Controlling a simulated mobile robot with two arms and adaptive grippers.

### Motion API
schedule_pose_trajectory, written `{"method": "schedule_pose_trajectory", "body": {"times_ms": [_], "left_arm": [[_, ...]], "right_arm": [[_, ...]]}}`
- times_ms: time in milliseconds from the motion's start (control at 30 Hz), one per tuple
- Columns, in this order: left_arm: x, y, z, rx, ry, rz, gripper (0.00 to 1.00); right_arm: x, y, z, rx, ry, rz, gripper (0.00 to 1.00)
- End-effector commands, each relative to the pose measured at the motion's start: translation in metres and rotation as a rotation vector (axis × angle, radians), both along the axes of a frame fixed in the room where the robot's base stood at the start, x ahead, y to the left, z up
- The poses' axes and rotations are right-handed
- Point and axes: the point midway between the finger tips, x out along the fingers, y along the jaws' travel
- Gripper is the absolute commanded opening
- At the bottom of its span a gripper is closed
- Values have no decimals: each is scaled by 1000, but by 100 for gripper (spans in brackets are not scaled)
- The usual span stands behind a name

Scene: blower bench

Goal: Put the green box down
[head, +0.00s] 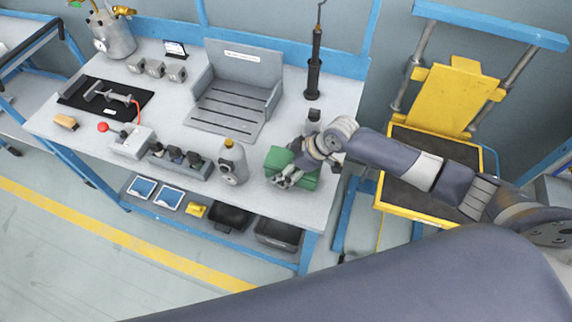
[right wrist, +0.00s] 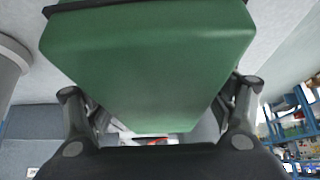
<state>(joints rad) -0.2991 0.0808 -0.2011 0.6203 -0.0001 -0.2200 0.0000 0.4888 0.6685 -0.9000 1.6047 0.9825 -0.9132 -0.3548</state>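The green box (head: 281,158) is at the right front part of the bench top (head: 250,196) in the head view. It fills much of the right wrist view (right wrist: 150,60). My right gripper (head: 290,176) reaches it from the right, with one finger on each side, and is shut on it. The gripper covers part of the box in the head view. I cannot tell whether the underside of the box touches the bench top. My left gripper is not in view.
A grey bottle (head: 233,165) stands just left of the box. A grey slotted fixture (head: 226,110) is behind, with a black upright tool (head: 314,72) at the back right. A yellow cart (head: 452,98) stands right of the bench. Some bench surface between box and fixture is bare.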

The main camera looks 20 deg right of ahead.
Motion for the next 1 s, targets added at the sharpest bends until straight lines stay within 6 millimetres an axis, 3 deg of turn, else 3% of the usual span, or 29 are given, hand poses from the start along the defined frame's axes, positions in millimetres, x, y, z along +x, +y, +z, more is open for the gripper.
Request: {"method": "schedule_pose_trajectory", "body": {"times_ms": [367,800,1000], "left_arm": [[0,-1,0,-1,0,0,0],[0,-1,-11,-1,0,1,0],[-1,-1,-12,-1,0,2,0]], "right_arm": [[-3,-7,13,0,-2,-2,76],[-29,-45,85,-2,-3,0,76],[-35,-53,101,0,-1,-1,76]]}}
